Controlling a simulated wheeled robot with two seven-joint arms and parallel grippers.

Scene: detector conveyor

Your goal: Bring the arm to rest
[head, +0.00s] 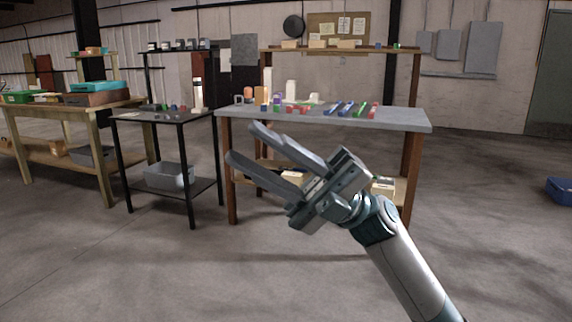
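My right arm (407,262) comes in from the bottom right of the head view and reaches up and to the left. Its gripper (240,144) is raised in the air in front of the grey-topped workbench (405,119). The two long grey fingers stand apart with nothing visible between them, so it is open and empty. My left gripper is not in view.
Small coloured blocks (359,110) lie on the workbench. A black table (150,117) with a grey bin (169,176) below stands to its left, and a wooden table (22,109) at far left. A blue bin (560,190) sits at the right edge. The floor in front is clear.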

